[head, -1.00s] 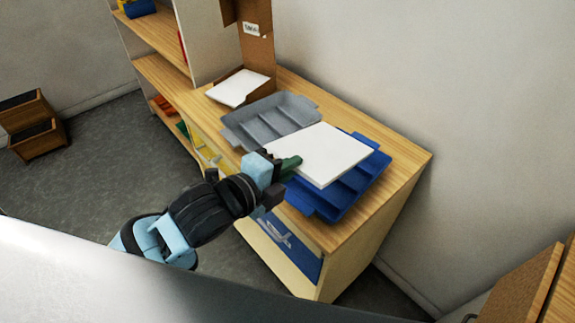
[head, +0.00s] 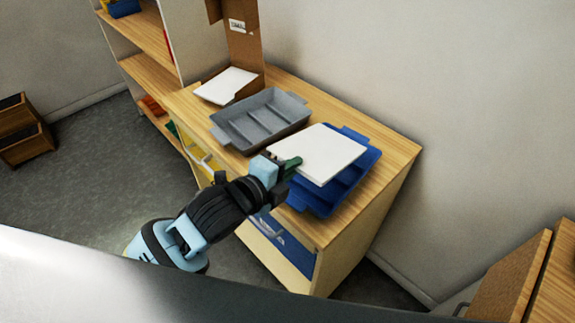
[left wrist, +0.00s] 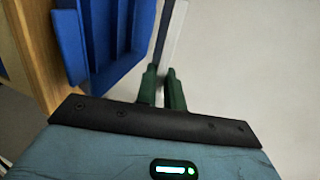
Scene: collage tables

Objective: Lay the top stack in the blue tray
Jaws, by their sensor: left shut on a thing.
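My left gripper (head: 288,168) is shut on the near left edge of a white stack of paper (head: 325,152). The stack is roughly level and overlaps the blue tray (head: 359,182) in the head view; whether it touches the tray I cannot tell. In the left wrist view the green fingers (left wrist: 161,88) pinch the stack's edge (left wrist: 176,45), with the blue tray (left wrist: 85,40) to the left. The tray's compartments show along its near and right side; the rest is hidden under the stack. My right gripper is not in view.
A grey divided tray (head: 262,122) lies left of the blue tray on the wooden table (head: 385,160). Another white stack (head: 226,85) rests in a brown holder at the far left end. A shelf unit (head: 150,70) stands beyond.

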